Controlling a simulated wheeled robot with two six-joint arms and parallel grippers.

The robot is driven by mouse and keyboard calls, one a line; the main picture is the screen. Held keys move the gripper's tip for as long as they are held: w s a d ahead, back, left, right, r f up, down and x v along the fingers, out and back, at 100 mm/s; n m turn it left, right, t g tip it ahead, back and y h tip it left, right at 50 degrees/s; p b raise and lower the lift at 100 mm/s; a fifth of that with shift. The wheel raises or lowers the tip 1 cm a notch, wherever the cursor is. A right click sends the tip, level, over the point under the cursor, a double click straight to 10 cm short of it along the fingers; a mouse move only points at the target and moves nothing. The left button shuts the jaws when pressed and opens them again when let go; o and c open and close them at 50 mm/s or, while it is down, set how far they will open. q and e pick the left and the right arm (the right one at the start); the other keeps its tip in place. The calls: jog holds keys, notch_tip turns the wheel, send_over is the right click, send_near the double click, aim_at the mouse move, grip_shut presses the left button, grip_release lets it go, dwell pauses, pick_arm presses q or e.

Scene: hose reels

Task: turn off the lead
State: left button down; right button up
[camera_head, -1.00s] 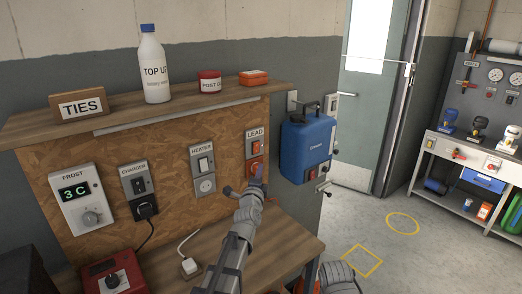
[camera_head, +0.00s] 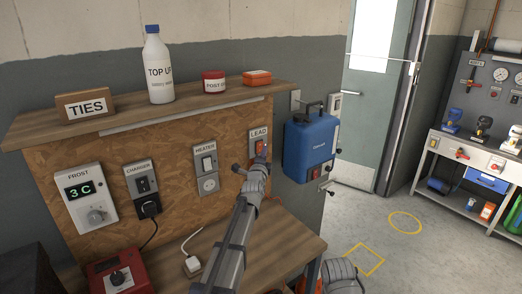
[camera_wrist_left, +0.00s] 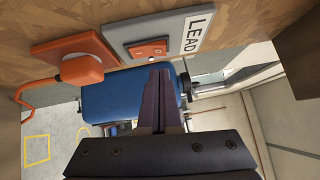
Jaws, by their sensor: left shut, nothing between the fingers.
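The LEAD switch plate (camera_head: 258,133) is on the chipboard panel, at the right of the row. In the left wrist view, its orange rocker switch (camera_wrist_left: 148,49) sits beside the LEAD label (camera_wrist_left: 199,31). An orange plug (camera_wrist_left: 82,69) with an orange cord is in the socket next to the switch. My left gripper (camera_head: 262,158) is in front of the LEAD plate and partly covers it in the head view. Its fingers (camera_wrist_left: 158,88) are shut and empty, with the tips close to the switch plate; contact cannot be told.
The HEATER switch and socket (camera_head: 207,168), CHARGER socket (camera_head: 142,190) and FROST thermostat (camera_head: 84,196) are to the left. A shelf (camera_head: 120,119) overhangs the panel. A blue tank (camera_head: 310,147) hangs just right of it. A wooden bench (camera_head: 275,240) lies below.

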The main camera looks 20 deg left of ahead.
pick_arm(q)
jog(key=shift+w+a+r, duration=0.1)
jog(key=shift+w+a, duration=0.55)
jog(key=shift+a, duration=0.1)
jog(key=shift+a+r, duration=0.1)
jog(key=shift+w+a+r, duration=0.1)
jog(key=shift+w+a, duration=0.05)
jog(key=shift+w, duration=0.05)
jog(key=shift+s, duration=0.15)
